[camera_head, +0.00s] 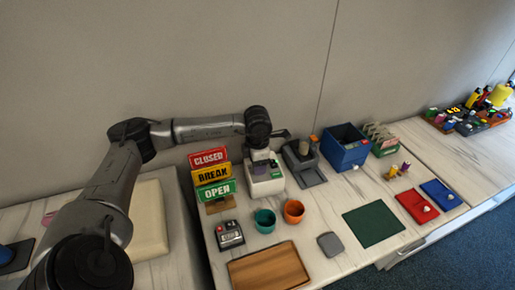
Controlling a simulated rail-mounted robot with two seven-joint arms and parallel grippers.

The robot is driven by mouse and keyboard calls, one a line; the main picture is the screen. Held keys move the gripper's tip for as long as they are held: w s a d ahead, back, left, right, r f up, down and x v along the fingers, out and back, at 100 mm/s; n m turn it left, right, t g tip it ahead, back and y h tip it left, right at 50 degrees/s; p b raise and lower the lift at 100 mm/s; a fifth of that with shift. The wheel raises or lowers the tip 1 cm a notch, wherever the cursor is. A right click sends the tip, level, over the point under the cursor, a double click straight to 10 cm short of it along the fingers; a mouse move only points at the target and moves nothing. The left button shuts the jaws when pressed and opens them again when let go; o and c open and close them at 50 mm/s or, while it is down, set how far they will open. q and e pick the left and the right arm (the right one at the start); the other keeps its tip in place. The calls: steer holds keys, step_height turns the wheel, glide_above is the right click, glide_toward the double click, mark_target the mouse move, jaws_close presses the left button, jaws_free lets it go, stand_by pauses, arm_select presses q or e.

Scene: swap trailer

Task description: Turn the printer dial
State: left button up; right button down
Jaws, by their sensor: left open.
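The printer looks to be the small white box (267,187) with a green patch, standing on the counter behind the cups. My left arm reaches in from the left and its gripper (262,160) points down over the top of this box. The left gripper is open, with its fingers close to the box's upper part. I cannot tell whether they touch it. No dial can be made out; the gripper may hide it. My right gripper is not in view.
A sign stand (213,177) reading CLOSED, BREAK, OPEN stands left of the printer. A grey device (304,163) and blue bin (345,147) stand to its right. Teal (265,221) and orange (294,212) cups stand in front.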

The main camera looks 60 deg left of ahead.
arm_select(q)
step_height(320, 180, up, 13)
steer(key=shift+f+b, duration=0.15)
steer(key=shift+b, duration=0.3)
steer(key=shift+w+f, duration=0.1)
stand_by(0.5)
